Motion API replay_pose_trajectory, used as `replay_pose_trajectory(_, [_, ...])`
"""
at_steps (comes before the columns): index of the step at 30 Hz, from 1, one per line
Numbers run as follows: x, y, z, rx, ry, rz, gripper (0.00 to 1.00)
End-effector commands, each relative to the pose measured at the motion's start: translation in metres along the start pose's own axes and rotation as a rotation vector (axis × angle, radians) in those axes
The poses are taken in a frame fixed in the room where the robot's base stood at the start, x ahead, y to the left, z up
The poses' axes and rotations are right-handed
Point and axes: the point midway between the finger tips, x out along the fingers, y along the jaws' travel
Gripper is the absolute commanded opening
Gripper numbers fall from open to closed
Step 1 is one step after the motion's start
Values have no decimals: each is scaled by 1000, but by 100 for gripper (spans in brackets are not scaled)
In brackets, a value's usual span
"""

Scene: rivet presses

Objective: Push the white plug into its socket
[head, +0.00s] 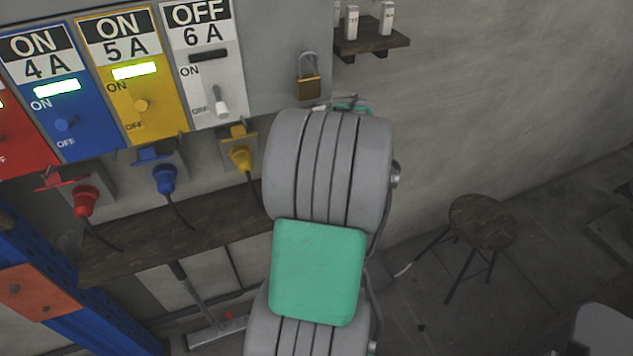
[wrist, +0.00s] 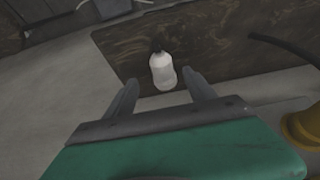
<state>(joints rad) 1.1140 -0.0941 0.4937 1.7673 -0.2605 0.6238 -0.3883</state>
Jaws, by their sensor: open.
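In the wrist view, the white plug (wrist: 163,75) is a pale, bottle-shaped piece with a dark end pointing away from me, in front of a dark wooden board. My gripper (wrist: 160,79) is open, with one finger on each side of the plug in the picture. Gaps show between the fingers and the plug, and I cannot tell the depth. In the head view, my own arm hides the gripper, the white plug and the white socket. The white 6 A panel (head: 203,68) reads OFF, with its white switch down.
The red plug (head: 85,200), blue plug (head: 164,178) and yellow plug (head: 241,157) sit at sockets to the left, cables hanging. A wooden shelf (head: 150,243) runs below. A padlock (head: 309,77) hangs on the cabinet. A stool (head: 481,221) stands right; floor around it is mostly open.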

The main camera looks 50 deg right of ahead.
Motion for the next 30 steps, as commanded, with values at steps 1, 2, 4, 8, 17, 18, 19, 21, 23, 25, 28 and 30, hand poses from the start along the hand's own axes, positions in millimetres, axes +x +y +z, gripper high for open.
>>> replay_pose_trajectory(1, [0,0,0,0,-1,0,64])
replay_pose_trajectory(2, [2,-1,0,0,-1,-1,64])
replay_pose_trajectory(4, [8,-2,1,0,-3,-3,64])
replay_pose_trajectory(8, [31,-6,2,-1,-4,-3,64])
replay_pose_trajectory(17, [52,-5,1,0,0,0,64])
replay_pose_trajectory(18, [52,-5,1,0,0,0,64])
replay_pose_trajectory(19, [52,-5,2,0,0,0,64])
replay_pose_trajectory(21, [52,-5,2,0,0,0,64])
replay_pose_trajectory(23, [52,-5,2,0,0,0,64])
replay_pose_trajectory(25, [52,-5,2,0,0,0,59])
replay_pose_trajectory(28, [52,-5,2,0,0,0,51])
replay_pose_trajectory(30, [52,-5,2,0,0,0,45])
